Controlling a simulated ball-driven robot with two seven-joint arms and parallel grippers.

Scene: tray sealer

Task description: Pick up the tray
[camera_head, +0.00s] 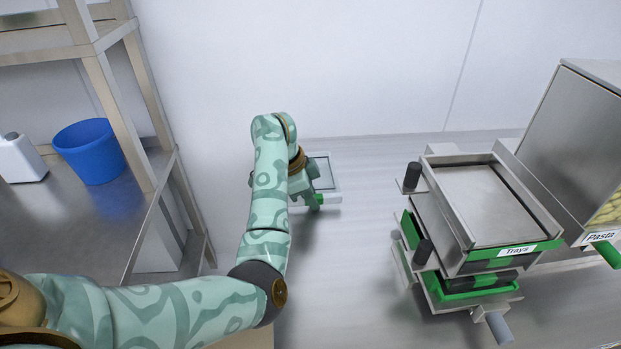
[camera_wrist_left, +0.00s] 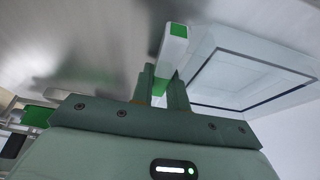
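A pale, square tray-like object (camera_wrist_left: 235,75) with a raised rim and a dark inner outline shows in the left wrist view. In the head view the left gripper (camera_head: 316,201) points down at the tray's near left side. My right gripper is not in view.
A steel stack labelled Trays (camera_head: 487,205), with green parts and dark handles, stands to the right. Beside it is a steel box labelled Pasta (camera_head: 570,150). A blue bucket (camera_head: 91,155) stands on the left bench. The counter between tray and stack is clear.

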